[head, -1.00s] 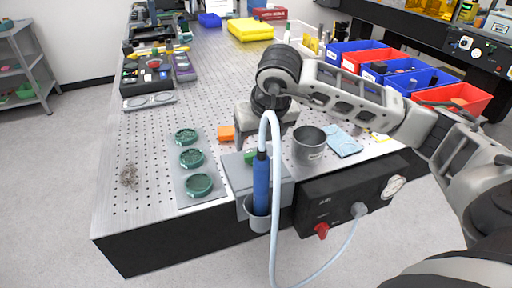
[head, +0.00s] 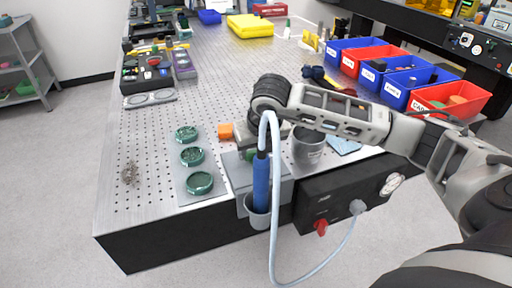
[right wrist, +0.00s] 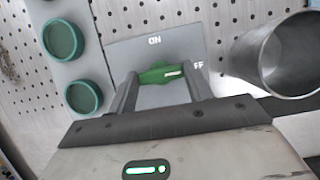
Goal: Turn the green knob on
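The green knob (right wrist: 161,73) sits on a grey plate (right wrist: 190,41) lettered ON at the top and, partly hidden, "FF" at the right. Its bar lies roughly level in the right wrist view, its white mark toward the "FF" side. My right gripper (right wrist: 160,77) has its fingers spread, one at each end of the bar; I cannot tell whether they touch it. In the head view the knob (head: 246,158) shows as a small green bit, and my right gripper (head: 252,140) is over it, mostly hidden by its wrist. My left gripper is not in view.
A metal cup (head: 308,148) stands close right of the knob. A blue-handled tool (head: 261,182) with a pale hose hangs in a holder in front. Green round dishes (head: 199,183) lie to the left. Red and blue bins (head: 408,90) stand at right.

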